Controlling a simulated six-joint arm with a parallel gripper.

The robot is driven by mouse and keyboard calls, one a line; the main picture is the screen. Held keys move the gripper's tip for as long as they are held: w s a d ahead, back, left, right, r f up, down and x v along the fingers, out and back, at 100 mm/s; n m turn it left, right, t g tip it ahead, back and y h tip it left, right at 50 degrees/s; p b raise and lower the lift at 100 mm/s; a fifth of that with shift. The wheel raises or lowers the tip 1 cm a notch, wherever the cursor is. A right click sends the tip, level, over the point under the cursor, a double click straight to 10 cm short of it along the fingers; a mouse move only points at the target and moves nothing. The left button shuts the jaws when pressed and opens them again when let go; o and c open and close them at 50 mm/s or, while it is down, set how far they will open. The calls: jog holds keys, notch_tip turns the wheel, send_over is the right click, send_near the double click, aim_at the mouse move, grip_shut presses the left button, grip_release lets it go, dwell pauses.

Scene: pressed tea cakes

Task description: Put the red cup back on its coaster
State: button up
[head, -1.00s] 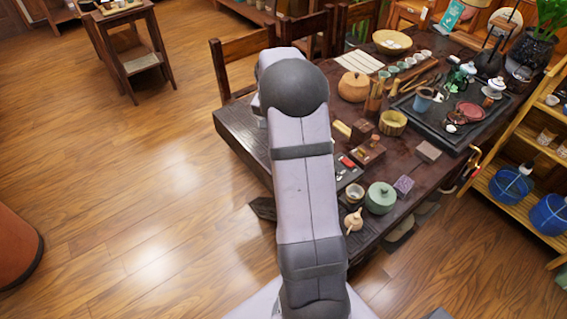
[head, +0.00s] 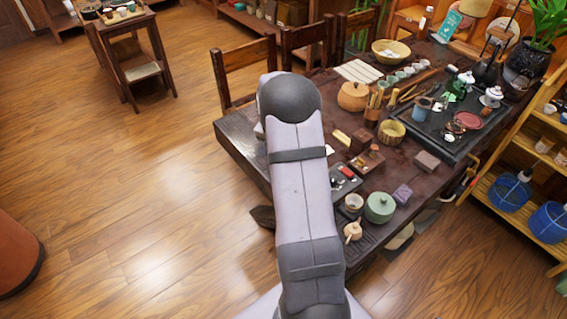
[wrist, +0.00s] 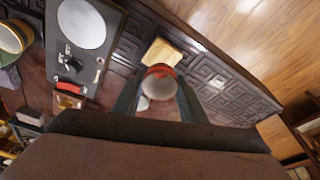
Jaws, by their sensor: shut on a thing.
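In the wrist view, my gripper (wrist: 158,100) is shut on the red cup (wrist: 159,70), with one finger on each side. The cup's red rim band and pale inside face the camera. A light wooden square (wrist: 166,52), which looks like the coaster, lies just beyond the cup on the dark carved table edge. The cup overlaps its near part in the picture, so I cannot tell whether they touch. In the head view, my arm hides the gripper, the cup and the square.
In the wrist view, a grey tray (wrist: 107,48) with a white disc (wrist: 82,24) lies to the left. The floor (wrist: 225,25) shows beyond the table edge. In the head view, a green lidded pot (head: 380,208) and a small teapot (head: 353,231) stand right of my arm.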

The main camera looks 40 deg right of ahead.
jog(key=shift+f+p, duration=0.4)
jog(key=shift+f, duration=1.5)
jog(key=shift+f, duration=0.1)
jog(key=shift+f, duration=0.1)
jog(key=o, duration=1.1)
jog(key=shift+r, duration=0.2)
